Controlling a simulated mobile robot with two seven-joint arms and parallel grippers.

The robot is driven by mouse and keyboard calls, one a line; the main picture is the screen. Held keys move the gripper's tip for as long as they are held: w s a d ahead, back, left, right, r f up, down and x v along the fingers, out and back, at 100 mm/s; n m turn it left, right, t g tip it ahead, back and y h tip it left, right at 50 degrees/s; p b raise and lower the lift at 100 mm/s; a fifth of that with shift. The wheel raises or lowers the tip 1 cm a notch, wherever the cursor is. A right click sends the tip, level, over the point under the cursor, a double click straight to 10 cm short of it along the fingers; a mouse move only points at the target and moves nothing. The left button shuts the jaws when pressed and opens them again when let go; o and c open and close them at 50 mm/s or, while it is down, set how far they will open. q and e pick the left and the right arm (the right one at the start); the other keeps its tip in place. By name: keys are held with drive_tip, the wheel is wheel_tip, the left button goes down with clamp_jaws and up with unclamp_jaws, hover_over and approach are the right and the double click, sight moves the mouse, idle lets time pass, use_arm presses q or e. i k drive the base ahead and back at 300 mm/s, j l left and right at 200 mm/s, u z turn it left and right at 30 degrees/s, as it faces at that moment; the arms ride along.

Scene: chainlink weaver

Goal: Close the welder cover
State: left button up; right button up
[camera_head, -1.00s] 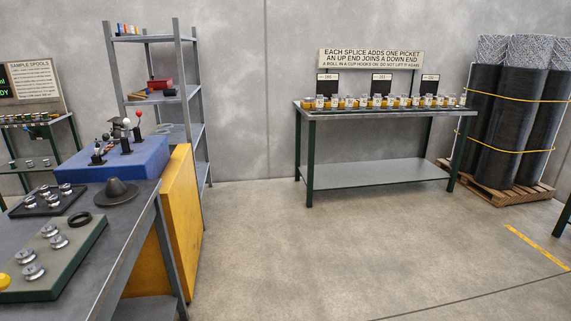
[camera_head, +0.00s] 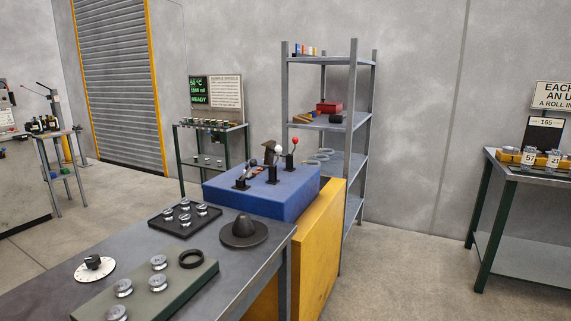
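A blue machine block (camera_head: 262,193) with several levers stands on a yellow base (camera_head: 318,240) at the end of the grey workbench. One lever has a red knob (camera_head: 294,141) and another a white knob (camera_head: 277,150). A small brown and dark part (camera_head: 268,153) sits on top near the levers. I cannot tell whether this block is the welder, or which part is its cover. A black domed piece with a wide brim (camera_head: 243,231) lies on the bench in front of the block. Neither of my grippers is in view.
The grey workbench (camera_head: 235,275) holds a black tray (camera_head: 160,226), a green board (camera_head: 190,277) with metal spools, a black ring (camera_head: 191,259) and a white dial (camera_head: 95,268). Grey shelves (camera_head: 322,125) stand behind. A table (camera_head: 535,188) is at right. Floor between is clear.

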sight(269, 156)
drive_tip(key=i+l+u, duration=0.2)
drive_tip(key=u, duration=0.3)
drive_tip(key=i+l+u, duration=0.35)
drive_tip(key=l, duration=0.25)
drive_tip(key=i+l+u, duration=0.35)
drive_tip(key=l, duration=0.3)
drive_tip(key=i+l+u, duration=0.15)
drive_tip(key=l, duration=0.25)
